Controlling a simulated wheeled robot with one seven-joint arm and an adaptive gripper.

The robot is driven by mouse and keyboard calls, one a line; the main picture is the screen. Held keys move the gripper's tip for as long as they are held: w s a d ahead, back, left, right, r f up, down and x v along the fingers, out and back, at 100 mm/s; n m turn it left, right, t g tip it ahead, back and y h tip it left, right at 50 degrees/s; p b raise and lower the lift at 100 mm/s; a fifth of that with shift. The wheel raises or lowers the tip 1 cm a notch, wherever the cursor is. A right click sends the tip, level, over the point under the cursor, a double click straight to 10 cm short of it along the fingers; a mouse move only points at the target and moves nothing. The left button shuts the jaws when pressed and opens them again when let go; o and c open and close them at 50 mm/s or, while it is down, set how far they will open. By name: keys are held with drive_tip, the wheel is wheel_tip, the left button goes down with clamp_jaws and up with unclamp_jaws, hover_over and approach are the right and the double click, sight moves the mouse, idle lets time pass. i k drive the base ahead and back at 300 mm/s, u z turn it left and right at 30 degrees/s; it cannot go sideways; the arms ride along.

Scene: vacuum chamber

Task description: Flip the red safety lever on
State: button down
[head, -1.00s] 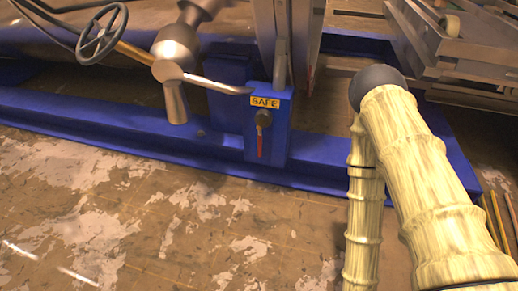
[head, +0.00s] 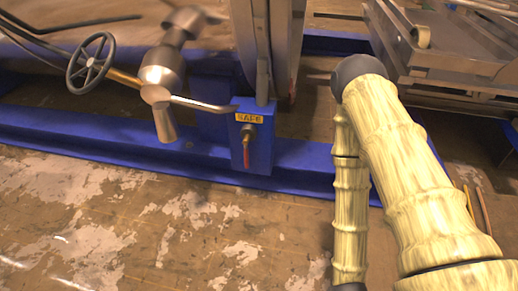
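The red safety lever (head: 246,153) hangs down from a round metal pivot on the front of a blue box (head: 238,158). A yellow label reading "SAFE" (head: 249,118) sits just above the pivot. The lever points almost straight down and nothing touches it. My gripper is not in view. Only pale yellow, ribbed links of my arm show, on the right side of the head view, well apart from the lever.
The blue box joins a long blue base beam (head: 110,147). A metal rod with a bent handle (head: 205,104) reaches close to the box from the left. A handwheel (head: 91,62) is at upper left. A metal cart (head: 450,60) stands at upper right. The worn floor (head: 120,230) in front is clear.

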sight(246, 158)
drive_tip(key=k, duration=0.65)
drive_tip(key=z, duration=0.5)
drive_tip(key=i, duration=1)
drive_tip(key=u, duration=0.6)
